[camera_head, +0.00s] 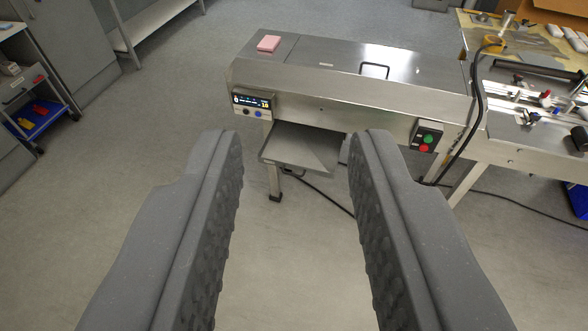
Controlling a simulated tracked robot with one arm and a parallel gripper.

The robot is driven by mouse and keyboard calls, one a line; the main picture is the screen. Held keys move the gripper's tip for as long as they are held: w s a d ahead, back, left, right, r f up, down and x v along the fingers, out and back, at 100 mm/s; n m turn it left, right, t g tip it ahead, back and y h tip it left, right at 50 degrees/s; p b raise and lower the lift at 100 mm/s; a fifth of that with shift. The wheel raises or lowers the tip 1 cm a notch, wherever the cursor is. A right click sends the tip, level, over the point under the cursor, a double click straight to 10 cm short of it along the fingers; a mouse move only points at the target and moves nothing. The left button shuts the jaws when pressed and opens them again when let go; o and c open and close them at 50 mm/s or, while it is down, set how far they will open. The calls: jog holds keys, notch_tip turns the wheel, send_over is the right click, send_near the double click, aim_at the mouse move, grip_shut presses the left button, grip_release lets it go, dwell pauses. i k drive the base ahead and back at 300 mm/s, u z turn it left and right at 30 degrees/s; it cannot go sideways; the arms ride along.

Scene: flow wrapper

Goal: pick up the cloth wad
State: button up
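A pink folded wad (268,43), which looks like the cloth wad, lies on the far left top of the steel wrapper machine (330,80). My gripper (295,140) is open and empty. Its two dark grey, studded fingers stand wide apart in the foreground, short of the machine and lower in the picture than the wad. The wad is in full view and apart from the fingers.
A control panel with a lit display (252,102) and a green and red button box (425,137) sit on the machine's front. A steel chute (300,148) juts out below. A work table (530,110) with parts adjoins at right. Open floor lies at left.

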aim_at(546, 103)
jog(key=z, duration=0.05)
jog(key=i, duration=1)
jog(key=u, duration=1.05)
jog(key=i, duration=0.25)
jog(key=z, duration=0.05)
